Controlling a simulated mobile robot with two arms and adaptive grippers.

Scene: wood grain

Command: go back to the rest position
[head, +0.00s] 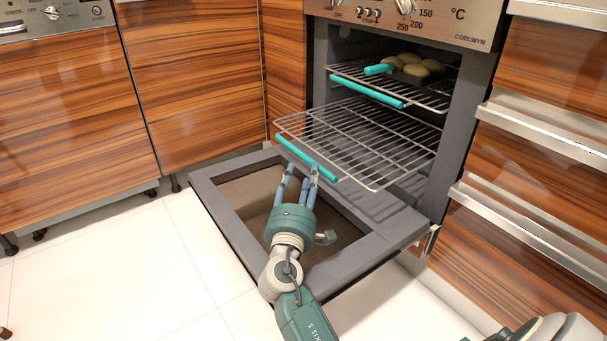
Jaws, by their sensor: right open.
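My right gripper (302,172) is open, its fingers pointing up at the teal front bar (296,152) of the lower oven rack (365,140). The fingertips are close to the bar; I cannot tell whether they touch it. The lower rack is pulled well out of the oven and is empty. My left gripper is not in view.
The oven door (225,207) is folded down below my right gripper. An upper rack (420,95), pulled partly out, has a teal bar and holds several round pale items (415,68). Drawers with metal handles (545,125) stand at right. Floor (90,275) is clear at left.

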